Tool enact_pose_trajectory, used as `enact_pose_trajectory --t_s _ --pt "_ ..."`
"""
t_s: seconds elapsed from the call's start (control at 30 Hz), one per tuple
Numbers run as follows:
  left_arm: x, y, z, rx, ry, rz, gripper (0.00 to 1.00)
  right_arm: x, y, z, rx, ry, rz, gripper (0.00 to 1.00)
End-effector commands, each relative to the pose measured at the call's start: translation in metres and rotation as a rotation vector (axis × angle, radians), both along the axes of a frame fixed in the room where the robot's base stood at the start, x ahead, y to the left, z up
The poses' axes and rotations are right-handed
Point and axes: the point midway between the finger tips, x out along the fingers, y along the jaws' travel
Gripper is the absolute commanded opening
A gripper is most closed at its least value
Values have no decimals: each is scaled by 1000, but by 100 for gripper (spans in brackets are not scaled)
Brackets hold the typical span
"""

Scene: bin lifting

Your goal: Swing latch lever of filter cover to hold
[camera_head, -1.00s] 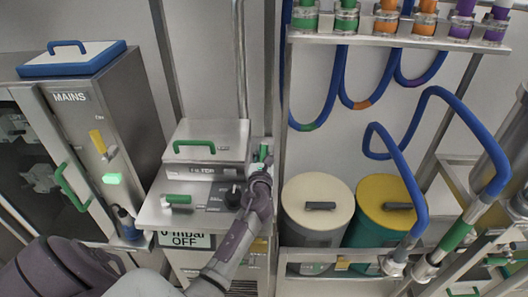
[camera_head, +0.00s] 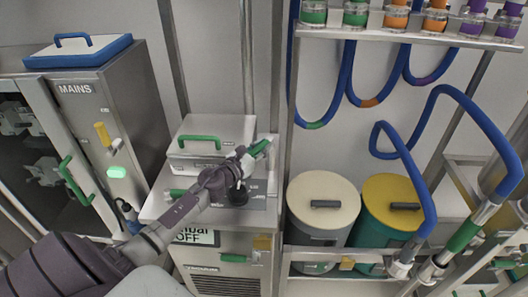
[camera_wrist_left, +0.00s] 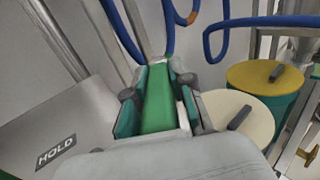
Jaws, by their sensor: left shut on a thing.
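My left gripper (camera_head: 250,153) reaches in over the right side of the filter unit and is shut on the green latch lever (camera_head: 260,147). In the left wrist view the green lever (camera_wrist_left: 158,100) lies between the two fingers of the gripper (camera_wrist_left: 155,108). The filter cover (camera_head: 213,135) is a grey metal lid with a green handle (camera_head: 199,139), and it sits flat on the unit. A HOLD label (camera_wrist_left: 56,151) shows on a grey surface to the lever's left in the wrist view. The lever's pivot is hidden by the gripper. My right gripper is not in view.
A cream-lidded drum (camera_head: 323,195) and a yellow-lidded drum (camera_head: 398,192) stand further right. The MAINS cabinet (camera_head: 110,120) is left.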

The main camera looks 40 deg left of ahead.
Motion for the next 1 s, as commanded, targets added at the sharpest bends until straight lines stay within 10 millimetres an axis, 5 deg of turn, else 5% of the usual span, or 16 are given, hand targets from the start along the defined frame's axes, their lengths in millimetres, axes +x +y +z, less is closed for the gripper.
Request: enact_pose_trajectory --t_s 0.53,0.57,0.7,1.0 --pt "0 1 -1 0 2 -31 0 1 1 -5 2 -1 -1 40" --pt "0 1 -1 0 2 -31 26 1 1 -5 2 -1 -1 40" --pt "0 1 -1 0 1 -31 48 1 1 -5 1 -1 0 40" --pt "-1 1 0 0 1 -30 48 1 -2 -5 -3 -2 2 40"
